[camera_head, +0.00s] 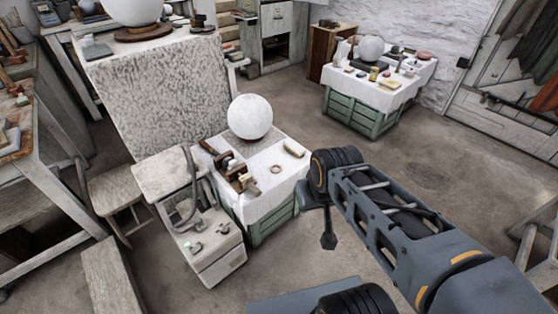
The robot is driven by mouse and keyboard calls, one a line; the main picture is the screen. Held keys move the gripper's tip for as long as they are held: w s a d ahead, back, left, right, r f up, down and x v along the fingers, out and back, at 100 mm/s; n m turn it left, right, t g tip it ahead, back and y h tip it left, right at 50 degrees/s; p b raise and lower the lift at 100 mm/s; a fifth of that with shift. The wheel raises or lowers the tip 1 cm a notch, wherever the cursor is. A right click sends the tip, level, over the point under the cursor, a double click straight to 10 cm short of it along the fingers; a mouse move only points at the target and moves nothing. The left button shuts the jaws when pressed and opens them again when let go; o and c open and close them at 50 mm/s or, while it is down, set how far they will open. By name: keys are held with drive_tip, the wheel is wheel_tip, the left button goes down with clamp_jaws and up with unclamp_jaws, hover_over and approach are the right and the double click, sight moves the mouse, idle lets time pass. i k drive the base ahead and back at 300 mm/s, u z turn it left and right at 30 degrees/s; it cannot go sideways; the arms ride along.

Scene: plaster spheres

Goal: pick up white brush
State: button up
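I cannot make out a white brush for certain. A small pale block-like item (294,149) lies at the right edge of the near cloth-covered table (268,188); it is too small to identify. Several brown wooden-handled tools (238,176) lie along that table's left side and may include brushes. My arm reaches in from the lower right. What looks like my gripper (328,241) hangs down just right of the near table, over the floor and apart from the items. Its fingers cannot be told apart, and nothing is seen held.
A white sphere (250,117) stands on the near table, beside a small ring (275,169). A grey cabinet (213,240) adjoins it at left. Another cloth-covered table (378,88) with small items stands at the back. Floor (420,165) between it and my arm is clear.

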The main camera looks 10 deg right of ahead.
sight(294, 148)
drive_tip(key=u, duration=0.4)
drive_tip(key=k, duration=0.85)
drive_tip(key=z, duration=0.55)
drive_tip(key=i, duration=0.6)
drive_tip(key=z, duration=0.9)
drive_tip(key=i, duration=0.8)
drive_tip(key=u, duration=0.45)
drive_tip(key=i, duration=0.75)
drive_tip(key=u, duration=1.05)
drive_tip(key=i, duration=0.25)
drive_tip(key=u, duration=0.25)
